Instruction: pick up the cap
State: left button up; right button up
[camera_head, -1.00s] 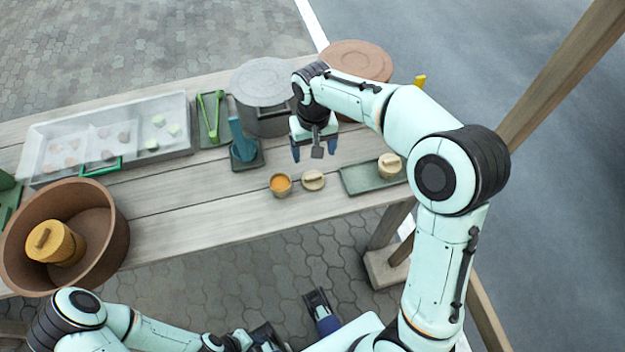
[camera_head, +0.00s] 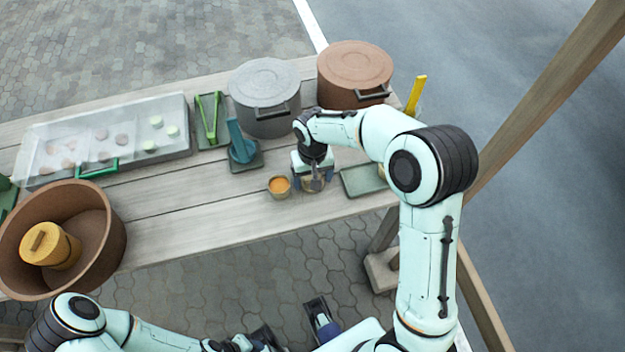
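The small round cap (camera_head: 314,187), pale wood-coloured, is on the table beside a small bowl of orange contents (camera_head: 279,186). My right gripper (camera_head: 313,181) is lowered right over the cap and hides much of it. Its fingers are down at the cap's sides; whether they press on it cannot be told. My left gripper (camera_head: 293,332) is low at the bottom edge, away from the table, its fingers apart and empty.
A green tray (camera_head: 357,182) lies just right of my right gripper. A grey pot (camera_head: 265,85) and a brown pot (camera_head: 355,70) stand behind. A blue tool on a stand (camera_head: 240,145) and a brown basin (camera_head: 105,235) are to the left. The front middle table is clear.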

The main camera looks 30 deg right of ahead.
jog(key=c, duration=0.8)
